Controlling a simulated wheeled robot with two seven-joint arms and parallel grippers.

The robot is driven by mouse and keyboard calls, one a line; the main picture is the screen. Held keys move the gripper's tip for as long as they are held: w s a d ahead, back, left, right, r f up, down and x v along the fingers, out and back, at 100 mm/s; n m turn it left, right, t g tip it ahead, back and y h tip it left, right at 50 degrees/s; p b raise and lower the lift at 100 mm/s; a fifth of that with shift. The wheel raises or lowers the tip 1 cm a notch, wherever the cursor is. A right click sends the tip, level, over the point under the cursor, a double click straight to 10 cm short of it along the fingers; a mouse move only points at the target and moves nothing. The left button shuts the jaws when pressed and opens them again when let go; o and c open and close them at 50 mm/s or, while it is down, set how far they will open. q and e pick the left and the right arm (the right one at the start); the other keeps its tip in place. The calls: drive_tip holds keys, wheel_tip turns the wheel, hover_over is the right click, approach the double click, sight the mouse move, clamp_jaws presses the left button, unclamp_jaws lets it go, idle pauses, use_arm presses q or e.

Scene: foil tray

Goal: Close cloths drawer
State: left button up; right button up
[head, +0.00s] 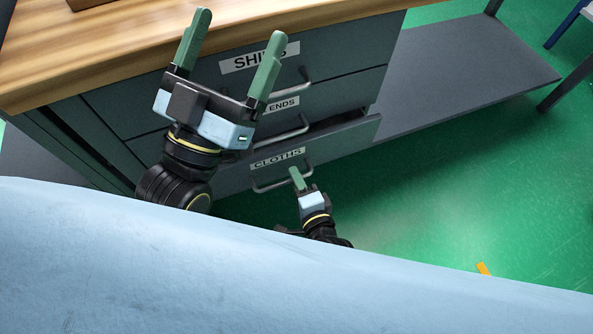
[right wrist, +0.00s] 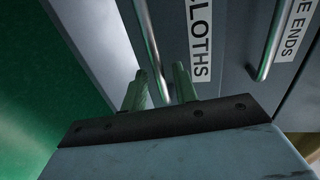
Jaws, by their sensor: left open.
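The cloths drawer (head: 345,140) is the lowest of the labelled drawers in the grey cabinet. It stands partly pulled out, with a dark gap above its front. Its bar handle (head: 268,188) also shows in the right wrist view (right wrist: 151,45), beside the CLOTHS label (right wrist: 200,40). My right gripper (head: 297,178) is at this handle. In the right wrist view its green fingers (right wrist: 160,85) are a little apart, with the handle bar showing between them; I cannot tell whether they touch it. My left gripper (head: 230,52) is open and empty, in front of the top drawer.
The wooden worktop (head: 160,45) lies above the cabinet. Two other drawers with handles, labelled SHIMS and ENDS, look closed above the cloths drawer. A low grey shelf (head: 460,75) extends right of the cabinet. Green floor (head: 450,190) is open at the right, with a small orange mark.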

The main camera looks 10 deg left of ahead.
drive_tip(key=shift+x, duration=0.75)
clamp_jaws()
